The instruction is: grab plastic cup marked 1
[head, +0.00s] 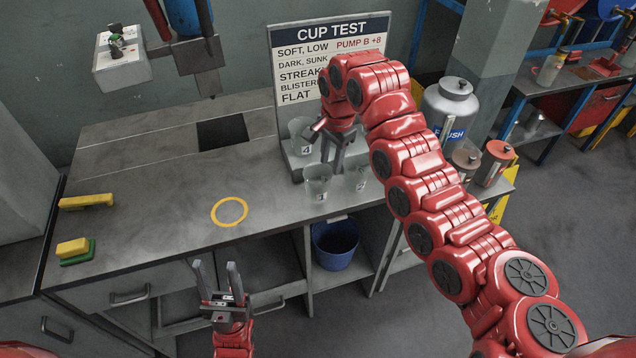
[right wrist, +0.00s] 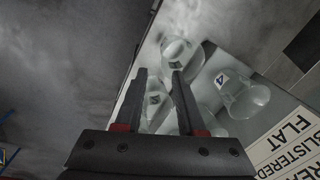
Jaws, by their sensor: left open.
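Several clear plastic cups stand by the sign's grey stand. One cup (head: 301,135) on the stand bears a 4, and its label also shows in the right wrist view (right wrist: 245,98). A front cup (head: 318,181) and another cup (head: 360,179) to its right stand lower; I cannot read their label digits surely. My right gripper (head: 337,158) is open, fingers down, above and behind the front cups. In the right wrist view cups show beyond and between its fingers (right wrist: 160,85); no hold is visible. My left gripper (head: 222,272) is open and empty before the bench front.
A CUP TEST sign (head: 328,55) stands behind the cups. A yellow ring (head: 229,211) marks clear bench top (head: 160,195). A silver canister (head: 450,105) stands right, beyond my right arm. A blue bin (head: 335,245) sits below the bench.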

